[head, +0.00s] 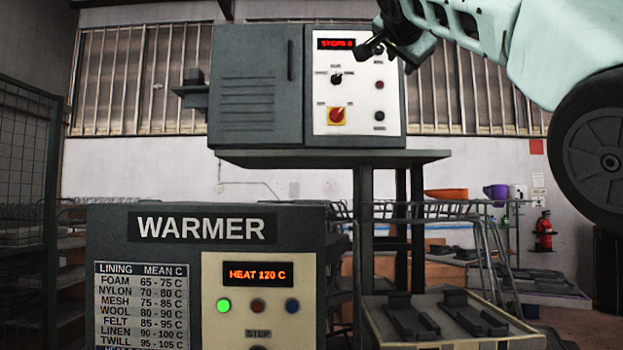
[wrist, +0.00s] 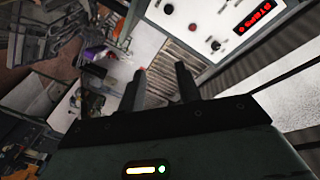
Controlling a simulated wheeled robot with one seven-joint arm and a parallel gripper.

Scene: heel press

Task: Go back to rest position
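My gripper (head: 376,46) is raised at the upper right in the head view, in front of the grey control cabinet (head: 258,85). In the wrist view my gripper (wrist: 160,82) shows two dark fingers standing apart with nothing between them. The warmer (head: 110,232) stands at the lower left in the head view. Its display (head: 257,274) reads HEAT 120 C, and its green lamp (head: 224,306) is lit.
The cabinet rests on a shelf (head: 300,156) on dark posts. A tray (head: 510,325) with dark metal fixtures is at the lower right. A mesh fence (head: 30,160) is at the left. A fire extinguisher (head: 544,232) hangs on the far wall.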

